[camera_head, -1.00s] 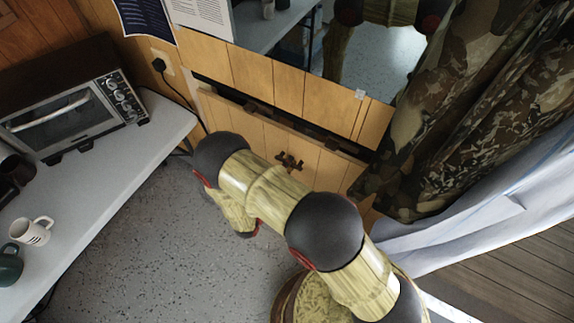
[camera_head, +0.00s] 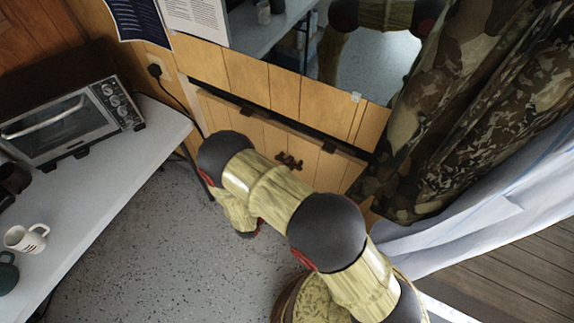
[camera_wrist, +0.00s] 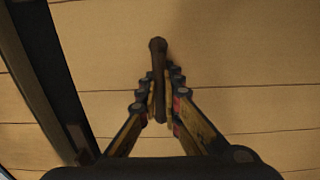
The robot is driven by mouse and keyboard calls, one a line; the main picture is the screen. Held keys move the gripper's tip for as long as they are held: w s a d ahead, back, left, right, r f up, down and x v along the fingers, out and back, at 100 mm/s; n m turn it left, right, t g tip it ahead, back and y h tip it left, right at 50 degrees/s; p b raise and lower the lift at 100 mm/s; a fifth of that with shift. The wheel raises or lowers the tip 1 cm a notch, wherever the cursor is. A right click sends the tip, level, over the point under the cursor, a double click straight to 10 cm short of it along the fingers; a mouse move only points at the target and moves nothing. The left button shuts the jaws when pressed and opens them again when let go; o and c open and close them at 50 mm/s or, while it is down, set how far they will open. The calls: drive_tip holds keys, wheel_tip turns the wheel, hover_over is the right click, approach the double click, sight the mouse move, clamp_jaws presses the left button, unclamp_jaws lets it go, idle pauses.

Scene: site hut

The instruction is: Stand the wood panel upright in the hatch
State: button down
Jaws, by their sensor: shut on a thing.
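The wood panel (camera_head: 238,116) is light planked wood, set low in the wall, its top edge below a long dark gap. It leans out slightly from the hatch (camera_head: 285,121) along that edge. A dark brown fitting (camera_head: 289,161) shows on its face. In the wrist view the panel (camera_wrist: 235,60) fills most of the picture, with the dark gap at left. My gripper (camera_wrist: 160,92) is shut on a brown handle (camera_wrist: 158,52) in front of the panel.
A grey table (camera_head: 110,170) at left carries a toaster oven (camera_head: 70,125) and mugs (camera_head: 26,238). A cable hangs from a wall socket (camera_head: 155,70) beside the hatch. A camouflage curtain (camera_head: 440,110) and pale sheet (camera_head: 480,200) hang close at right. Speckled floor (camera_head: 150,265) is clear between.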

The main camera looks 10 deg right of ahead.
drive_tip(key=shift+w+r, duration=0.15)
drive_tip(key=shift+x, duration=0.8)
drive_tip(key=shift+f+b, duration=0.5)
drive_tip(key=shift+b, duration=0.15)
idle(0.4)
drive_tip(key=shift+w+d+r, duration=0.25)
drive_tip(key=shift+w, duration=0.2)
idle(1.0)
drive_tip(key=c, duration=2)
unclamp_jaws()
drive_tip(key=shift+o, duration=0.5)
drive_tip(key=shift+w+d, duration=0.2)
drive_tip(key=shift+d, duration=0.05)
drive_tip(key=shift+s+f, duration=0.1)
drive_tip(key=shift+f, duration=0.05)
drive_tip(key=shift+s+f, duration=0.15)
